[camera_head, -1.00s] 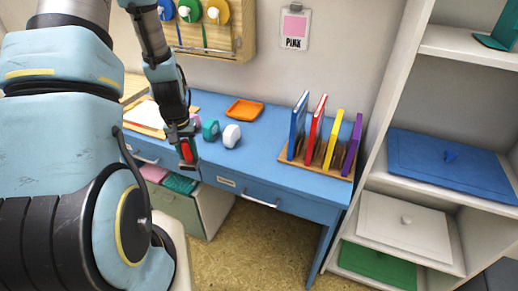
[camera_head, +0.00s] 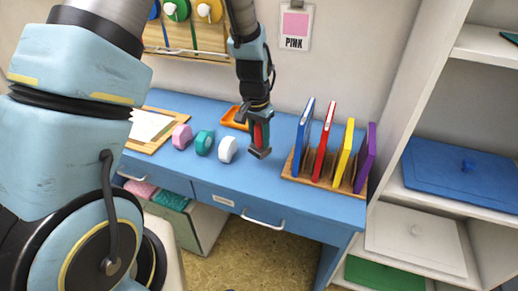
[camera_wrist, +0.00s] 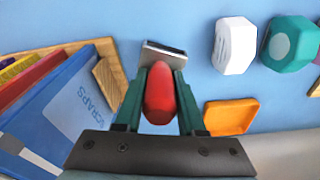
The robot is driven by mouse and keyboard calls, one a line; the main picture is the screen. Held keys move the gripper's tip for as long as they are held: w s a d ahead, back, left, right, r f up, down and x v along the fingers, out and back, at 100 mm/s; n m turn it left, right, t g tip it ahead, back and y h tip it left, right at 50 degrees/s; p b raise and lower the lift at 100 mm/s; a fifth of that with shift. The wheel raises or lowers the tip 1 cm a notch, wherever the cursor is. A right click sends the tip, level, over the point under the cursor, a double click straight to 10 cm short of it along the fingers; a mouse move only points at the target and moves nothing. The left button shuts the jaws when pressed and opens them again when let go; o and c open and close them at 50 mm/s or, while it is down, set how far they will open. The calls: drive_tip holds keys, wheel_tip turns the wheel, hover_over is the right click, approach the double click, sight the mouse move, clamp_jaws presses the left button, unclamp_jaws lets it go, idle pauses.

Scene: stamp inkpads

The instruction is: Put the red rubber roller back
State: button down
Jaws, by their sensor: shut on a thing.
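The red rubber roller (camera_head: 257,136) is held upright between the jaws of my gripper (camera_head: 259,146), above the blue desk. In the wrist view my gripper (camera_wrist: 160,78) has its two dark green fingers on either side of the red roller (camera_wrist: 160,96), with a flat grey metal piece (camera_wrist: 163,55) at the roller's far end. My gripper is between the white block and the book rack. I cannot tell how high the roller is above the desk.
An orange tray (camera_head: 233,113) lies behind my gripper, partly hidden. Pink (camera_head: 181,136), teal (camera_head: 204,142) and white (camera_head: 227,149) blocks stand left. A wooden rack (camera_head: 325,178) with several coloured books stands right. A wall board (camera_head: 200,38) hangs behind. The front desk strip is clear.

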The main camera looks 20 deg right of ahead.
sight(257, 126)
drive_tip(key=shift+f+p, duration=0.6)
drive_tip(key=shift+f, duration=1.75)
drive_tip(key=c, duration=0.5)
unclamp_jaws()
drive_tip(key=shift+f, duration=0.1)
drive_tip(key=r+b, duration=0.1)
drive_tip(key=r, duration=0.3)
drive_tip(key=r+b, duration=0.1)
drive_tip(key=r, duration=0.3)
drive_tip(key=a+r+b, duration=0.1)
drive_tip(key=r, duration=0.3)
drive_tip(key=shift+s+a+r, duration=0.1)
drive_tip(key=shift+s, duration=0.3)
drive_tip(key=s+a+r+n, duration=0.1)
drive_tip(key=a+n, duration=0.2)
drive_tip(key=a, duration=0.6)
drive_tip(key=s+a+r+n, duration=0.1)
drive_tip(key=a+n, duration=0.2)
drive_tip(key=a, duration=0.7)
drive_tip(key=s+a+r+n+y, duration=0.1)
drive_tip(key=a+r+n, duration=0.1)
drive_tip(key=a, duration=0.8)
drive_tip(key=shift+s+n+t, duration=0.2)
drive_tip(key=shift+n+t, duration=0.2)
drive_tip(key=shift+n, duration=0.5)
drive_tip(key=shift+a+r, duration=0.1)
